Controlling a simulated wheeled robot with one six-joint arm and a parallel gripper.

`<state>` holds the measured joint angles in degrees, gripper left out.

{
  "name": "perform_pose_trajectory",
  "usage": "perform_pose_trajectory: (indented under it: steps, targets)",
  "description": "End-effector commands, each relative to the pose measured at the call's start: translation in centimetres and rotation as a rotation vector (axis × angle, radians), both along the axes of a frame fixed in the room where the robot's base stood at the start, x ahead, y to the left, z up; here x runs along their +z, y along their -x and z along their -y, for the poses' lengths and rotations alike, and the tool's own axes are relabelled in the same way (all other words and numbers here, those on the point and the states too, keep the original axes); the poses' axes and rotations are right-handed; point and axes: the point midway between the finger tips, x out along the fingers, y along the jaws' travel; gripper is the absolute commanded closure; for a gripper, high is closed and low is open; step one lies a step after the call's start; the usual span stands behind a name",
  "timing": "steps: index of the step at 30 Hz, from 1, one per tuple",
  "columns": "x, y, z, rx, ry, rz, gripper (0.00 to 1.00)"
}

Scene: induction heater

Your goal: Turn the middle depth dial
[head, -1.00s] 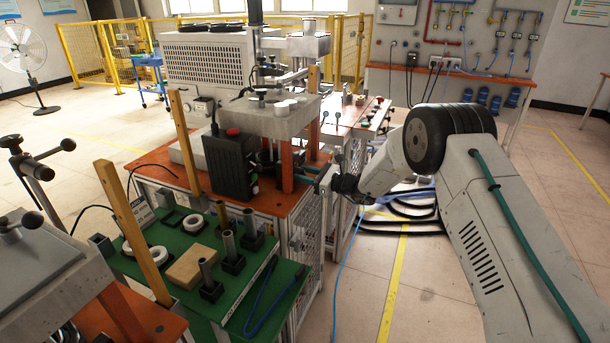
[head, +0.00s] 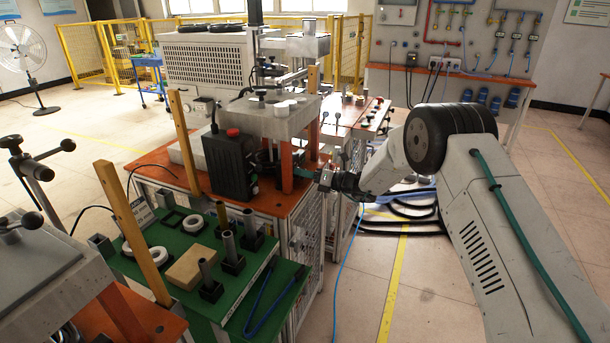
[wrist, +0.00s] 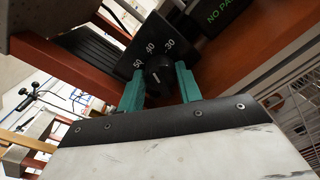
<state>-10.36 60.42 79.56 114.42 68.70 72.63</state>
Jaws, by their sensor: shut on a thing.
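The depth dial (wrist: 157,74) is a round black knob with a light pointer line, on a dark plate (wrist: 138,42) marked 30, 40 and 50 in the wrist view. My gripper (wrist: 158,86) has two teal fingers, one on each side of the knob, and is shut on it. In the head view my gripper (head: 302,173) reaches in from the right beside the orange post of the heater stand. The dial is hidden there.
An orange post (head: 287,166) and a black control box with a red button (head: 230,166) stand close to my gripper. A green table (head: 190,240) with metal tubes and rings is in front.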

Motion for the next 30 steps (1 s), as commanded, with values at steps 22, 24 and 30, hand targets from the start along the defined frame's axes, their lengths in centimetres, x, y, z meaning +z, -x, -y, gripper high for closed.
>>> perform_pose_trajectory:
  steps: [22, 24, 30]
  targets:
    - [0.04, -0.14, 0.15, -0.003, -0.038, -0.103, 0.88]
    - [0.05, -0.15, 0.15, -0.003, -0.038, -0.102, 0.63]
    - [0.00, -0.08, 0.03, -0.002, -0.037, -0.103, 0.44]
